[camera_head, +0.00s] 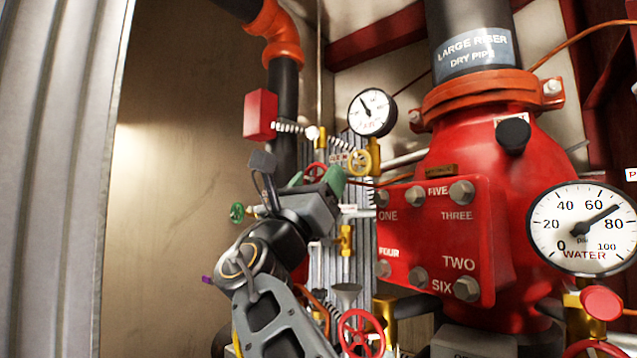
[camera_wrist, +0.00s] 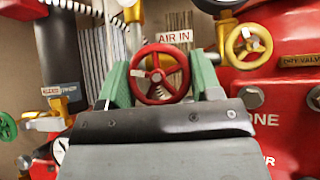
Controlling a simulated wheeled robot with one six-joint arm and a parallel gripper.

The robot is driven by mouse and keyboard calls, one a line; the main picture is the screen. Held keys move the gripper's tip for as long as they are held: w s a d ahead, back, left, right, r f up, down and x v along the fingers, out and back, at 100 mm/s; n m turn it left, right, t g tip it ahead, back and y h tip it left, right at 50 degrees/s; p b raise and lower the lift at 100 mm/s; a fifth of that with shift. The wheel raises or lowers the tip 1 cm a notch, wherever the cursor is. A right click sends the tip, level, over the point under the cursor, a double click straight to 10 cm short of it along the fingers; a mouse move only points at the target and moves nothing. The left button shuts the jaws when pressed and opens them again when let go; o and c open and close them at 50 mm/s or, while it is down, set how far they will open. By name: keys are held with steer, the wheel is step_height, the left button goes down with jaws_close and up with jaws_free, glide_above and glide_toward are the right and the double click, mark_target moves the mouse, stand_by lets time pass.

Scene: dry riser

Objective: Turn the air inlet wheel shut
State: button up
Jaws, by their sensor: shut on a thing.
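The air inlet wheel is a small red handwheel (camera_wrist: 160,74) below a white "AIR IN" label (camera_wrist: 174,36) in the wrist view. My gripper (camera_wrist: 163,80) has its two green fingers on either side of this wheel, shut on its rim. In the head view my gripper (camera_head: 322,182) reaches up to the pipework left of the large red valve body. There the red wheel (camera_head: 315,172) shows only in part, the rest hidden behind my gripper.
A yellow handwheel (camera_wrist: 248,46) is close to the right of my gripper, and a green handwheel (camera_head: 237,212) is to the left. The red dry valve (camera_head: 510,200) fills the right. A pressure gauge (camera_head: 372,112) is above. Another red wheel (camera_head: 361,333) is below.

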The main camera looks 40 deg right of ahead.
steer(key=shift+m+g, duration=0.6)
steer(key=shift+g, duration=0.1)
steer(key=shift+c, duration=0.4)
steer(key=m+g+b, duration=0.1)
steer(key=m+g, duration=0.1)
steer(key=shift+w+f+m+g+h, duration=0.1)
steer(key=shift+m+g+h, duration=0.2)
steer(key=shift+m+g, duration=0.1)
steer(key=m+g, duration=0.5)
steer(key=shift+w+m+y, duration=0.1)
steer(key=shift+m+y, duration=0.3)
steer(key=m+g+y, duration=0.1)
steer(key=m+g, duration=0.2)
steer(key=m+g+y, duration=0.1)
steer(key=m+g, duration=0.1)
steer(key=m, duration=0.1)
steer(key=shift+r+m+g+y+p, duration=0.2)
steer(key=shift+m+g+y+p, duration=0.2)
steer(key=m+g+y, duration=0.2)
steer(key=m+y, duration=0.2)
steer(key=m, duration=0.1)
steer(key=shift+m, duration=0.4)
steer(key=shift+m+y, duration=0.3)
steer(key=o, duration=0.9)
